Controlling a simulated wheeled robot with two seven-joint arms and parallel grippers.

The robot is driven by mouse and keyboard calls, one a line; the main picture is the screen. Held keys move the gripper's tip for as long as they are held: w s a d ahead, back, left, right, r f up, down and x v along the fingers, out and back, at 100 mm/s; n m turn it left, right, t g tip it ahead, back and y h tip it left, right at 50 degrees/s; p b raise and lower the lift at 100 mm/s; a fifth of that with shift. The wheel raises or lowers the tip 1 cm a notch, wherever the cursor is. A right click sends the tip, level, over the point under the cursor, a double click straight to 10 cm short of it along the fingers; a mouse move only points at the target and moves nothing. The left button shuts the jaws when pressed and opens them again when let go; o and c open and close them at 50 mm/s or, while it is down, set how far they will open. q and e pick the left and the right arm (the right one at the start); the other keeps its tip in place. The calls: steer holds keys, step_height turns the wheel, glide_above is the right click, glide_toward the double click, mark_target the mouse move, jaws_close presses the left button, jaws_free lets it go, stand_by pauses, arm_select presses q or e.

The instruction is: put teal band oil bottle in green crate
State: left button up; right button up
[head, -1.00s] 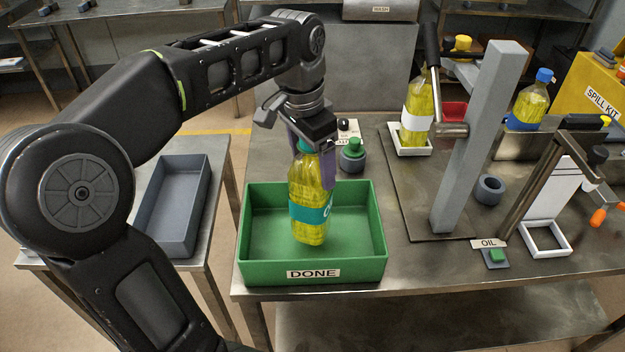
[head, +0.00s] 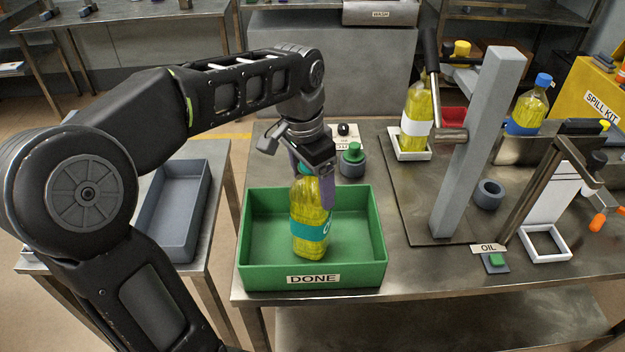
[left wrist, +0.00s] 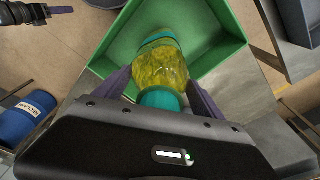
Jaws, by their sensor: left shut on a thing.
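The teal band oil bottle (head: 311,222) holds yellow oil and has a teal cap and a teal band. It is upright inside the green crate (head: 312,268), which bears a DONE label. My left gripper (head: 313,182) is shut on the bottle near its top, from above. The left wrist view shows the bottle (left wrist: 160,68) between the two purple fingers (left wrist: 160,90), with the crate (left wrist: 215,22) around it. I cannot tell whether the bottle's base touches the crate floor.
A blue-band bottle (head: 528,108) stands further right. A green-topped knob (head: 352,158) is just behind the crate. A grey bin (head: 178,215) sits on the left table.

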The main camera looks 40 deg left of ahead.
arm_select(q)
steer(key=o, duration=2.1)
steer(key=shift+c, duration=0.2)
steer(key=shift+r, duration=0.2)
steer(key=r, duration=0.5)
steer(key=shift+s+a+r, duration=0.15)
steer(key=shift+s+r, duration=0.05)
steer(key=shift+s, duration=0.1)
steer(key=r+p, duration=0.4)
steer(key=r, duration=0.1)
steer(key=shift+s+a+r, duration=0.1)
steer(key=shift+s+r, duration=0.05)
steer(key=shift+s, duration=0.2)
steer(key=shift+r+p, duration=0.55)
steer(key=shift+p, duration=0.2)
steer(key=shift+s+f, duration=0.1)
steer(key=shift+s, duration=0.05)
